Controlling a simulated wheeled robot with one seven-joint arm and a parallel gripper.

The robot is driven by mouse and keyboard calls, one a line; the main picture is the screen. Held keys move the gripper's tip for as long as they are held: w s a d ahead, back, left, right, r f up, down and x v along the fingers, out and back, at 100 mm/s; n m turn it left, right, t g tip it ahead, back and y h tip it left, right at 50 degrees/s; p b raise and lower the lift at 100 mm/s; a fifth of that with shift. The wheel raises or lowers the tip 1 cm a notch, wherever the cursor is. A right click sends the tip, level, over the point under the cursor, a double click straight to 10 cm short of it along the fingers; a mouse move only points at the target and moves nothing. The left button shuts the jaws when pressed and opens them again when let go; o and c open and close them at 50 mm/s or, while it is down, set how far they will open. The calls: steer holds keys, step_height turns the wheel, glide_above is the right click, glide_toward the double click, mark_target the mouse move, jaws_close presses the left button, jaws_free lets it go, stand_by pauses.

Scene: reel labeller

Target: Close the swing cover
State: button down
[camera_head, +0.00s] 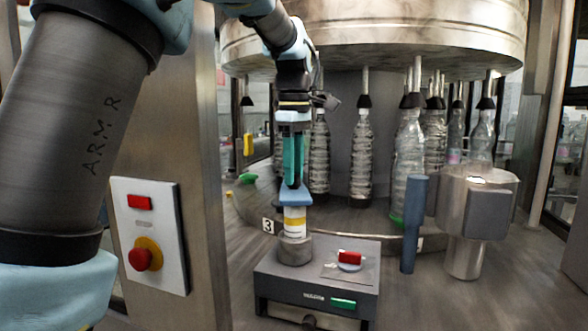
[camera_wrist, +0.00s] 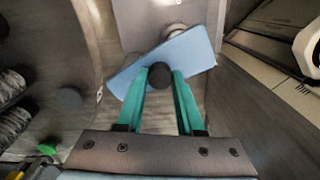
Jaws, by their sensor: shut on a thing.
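The swing cover appears to be the flat light-blue plate (camera_head: 295,196) over a white and yellow cylinder (camera_head: 295,222) on the dark grey box unit (camera_head: 318,285). A round black knob (camera_wrist: 160,70) stands on the plate. My gripper (camera_head: 293,183) points straight down, its green fingers closed on this knob, as the wrist view shows (camera_wrist: 160,78). The cover's hinge cannot be made out.
A bottle carousel (camera_head: 375,40) with several clear bottles (camera_head: 361,155) stands behind. A blue-grey post (camera_head: 413,225) and a metal cylinder head (camera_head: 475,205) stand to the right. A control panel with a red stop button (camera_head: 144,254) is at left. The box carries a red switch (camera_head: 350,257).

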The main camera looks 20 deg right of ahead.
steer(key=c, duration=0.5)
jaws_free()
steer(key=shift+r, duration=0.1)
steer(key=shift+r+b, duration=0.7)
steer(key=shift+r, duration=4.6)
